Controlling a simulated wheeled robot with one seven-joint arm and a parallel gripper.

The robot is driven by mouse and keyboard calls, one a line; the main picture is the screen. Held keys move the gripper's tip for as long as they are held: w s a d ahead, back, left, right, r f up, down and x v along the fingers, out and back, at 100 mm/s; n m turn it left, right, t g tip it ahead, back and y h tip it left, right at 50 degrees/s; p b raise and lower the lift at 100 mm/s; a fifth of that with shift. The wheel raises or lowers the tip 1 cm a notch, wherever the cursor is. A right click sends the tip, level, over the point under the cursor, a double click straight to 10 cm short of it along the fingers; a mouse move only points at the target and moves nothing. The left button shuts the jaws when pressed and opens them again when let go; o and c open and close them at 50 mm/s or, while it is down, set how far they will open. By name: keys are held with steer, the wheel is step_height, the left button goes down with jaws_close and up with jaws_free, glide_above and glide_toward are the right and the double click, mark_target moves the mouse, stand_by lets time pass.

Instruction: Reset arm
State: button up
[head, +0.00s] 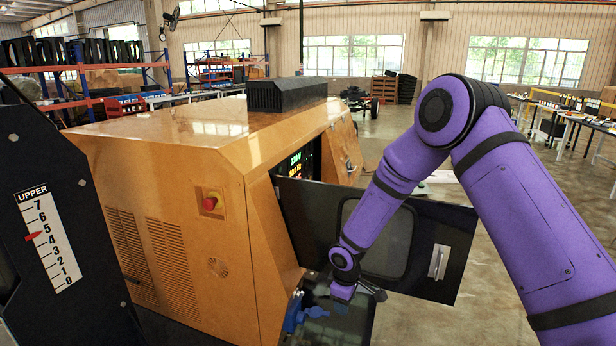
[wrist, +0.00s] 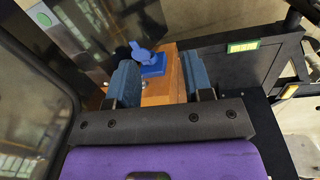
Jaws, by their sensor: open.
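My purple arm reaches down in the head view, with my gripper (head: 356,293) low in front of the orange cabinet (head: 180,170). In the wrist view, my gripper (wrist: 160,82) has its two blue-padded fingers spread wide apart, with nothing held between them. A blue handle or knob (wrist: 148,60) on a blue base lies beyond the fingertips, apart from them. The same blue part shows in the head view (head: 293,312), just left of my gripper. Part of the gripper is hard to make out there.
A dark door with a window (head: 440,235) stands open behind my forearm. A red emergency button (head: 212,202) is on the cabinet's side. A black panel with a scale marked UPPER (head: 48,240) stands at the left. Open floor lies to the right, before the workbenches (head: 585,122).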

steer(key=s+d+r+m+t, duration=0.1)
steer(key=s+d+r+m, duration=0.3)
steer(key=r, duration=0.7)
steer(key=s+d+r+h, duration=0.15)
steer(key=d+r, duration=0.35)
steer(key=r, duration=0.5)
steer(key=s+d+r+m+t, duration=0.15)
steer(key=s+d+r, duration=0.3)
steer(key=r, duration=0.65)
steer(key=s+d+r+m, duration=0.2)
steer(key=s+r, duration=0.1)
steer(key=s, duration=0.5)
steer(key=s+d+r+m+t+y, duration=0.1)
steer(key=s+r, duration=0.3)
steer(key=s, duration=0.4)
steer(key=s+d+r+m+y, duration=0.1)
steer(key=s+d+r+m, duration=0.2)
steer(key=s, duration=0.5)
steer(key=shift+s+d+r+m+t, duration=0.35)
steer(key=shift+r+m, duration=0.1)
steer(key=shift+m, duration=0.1)
